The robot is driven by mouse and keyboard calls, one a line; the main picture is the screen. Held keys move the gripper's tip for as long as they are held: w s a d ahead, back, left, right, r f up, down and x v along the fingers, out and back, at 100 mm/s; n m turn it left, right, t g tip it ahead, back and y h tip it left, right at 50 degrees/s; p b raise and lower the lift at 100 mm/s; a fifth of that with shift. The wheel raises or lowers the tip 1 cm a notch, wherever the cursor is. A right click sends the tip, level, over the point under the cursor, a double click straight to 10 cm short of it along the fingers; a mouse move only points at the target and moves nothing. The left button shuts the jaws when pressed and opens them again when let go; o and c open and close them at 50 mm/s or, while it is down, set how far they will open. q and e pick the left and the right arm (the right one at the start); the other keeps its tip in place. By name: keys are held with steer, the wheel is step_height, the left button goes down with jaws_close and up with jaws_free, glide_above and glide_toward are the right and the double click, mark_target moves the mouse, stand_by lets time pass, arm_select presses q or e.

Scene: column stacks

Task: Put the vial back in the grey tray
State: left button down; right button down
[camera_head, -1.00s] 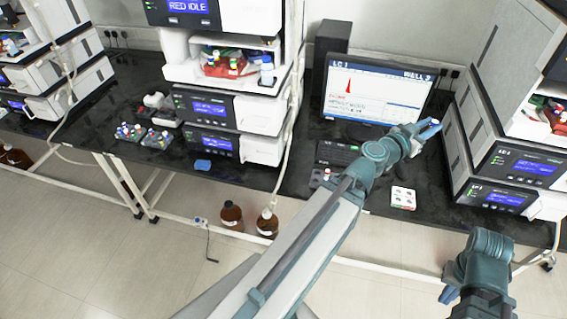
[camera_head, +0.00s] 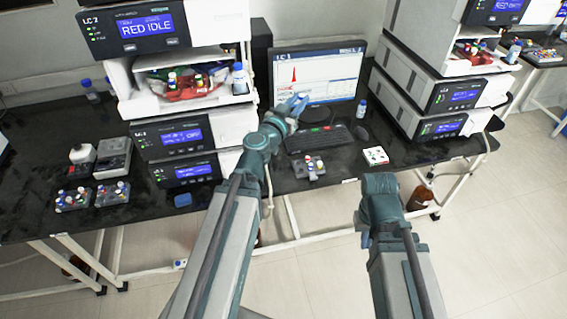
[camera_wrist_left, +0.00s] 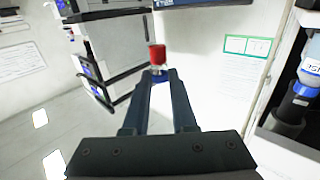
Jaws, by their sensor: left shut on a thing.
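My left gripper (camera_head: 297,104) is in front of the monitor, above the keyboard. In the left wrist view the gripper (camera_wrist_left: 159,76) is shut on a red-capped vial (camera_wrist_left: 157,54), whose cap sticks out beyond the fingertips. The vial is too small to make out in the head view. A grey tray (camera_head: 322,174) with a few vials lies in front of the keyboard, below my left gripper. Two more greyish trays of vials, a left one (camera_head: 72,207) and a right one (camera_head: 112,200), lie far left on the bench. My right gripper (camera_head: 364,232) is low at the front, its fingers unclear.
A white block with coloured dots (camera_head: 375,156) lies right of the grey tray. The keyboard (camera_head: 318,139), mouse (camera_head: 361,133) and monitor (camera_head: 318,75) stand behind. Instrument stacks rise left (camera_head: 183,138) and right (camera_head: 440,90). A blue item (camera_head: 183,200) lies near the bench's front edge.

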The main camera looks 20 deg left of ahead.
arm_select(q)
steer(key=b, duration=3.5)
glide_above(298, 174)
step_height(298, 174, down, 35)
steer(key=shift+d, duration=0.1)
steer(key=shift+f+b, duration=1.95)
steer(key=shift+f, duration=0.05)
steer(key=shift+f+b, duration=1.1)
steer(key=shift+b, duration=0.05)
steer(key=c, duration=0.6)
jaws_free()
steer(key=shift+c, duration=0.2)
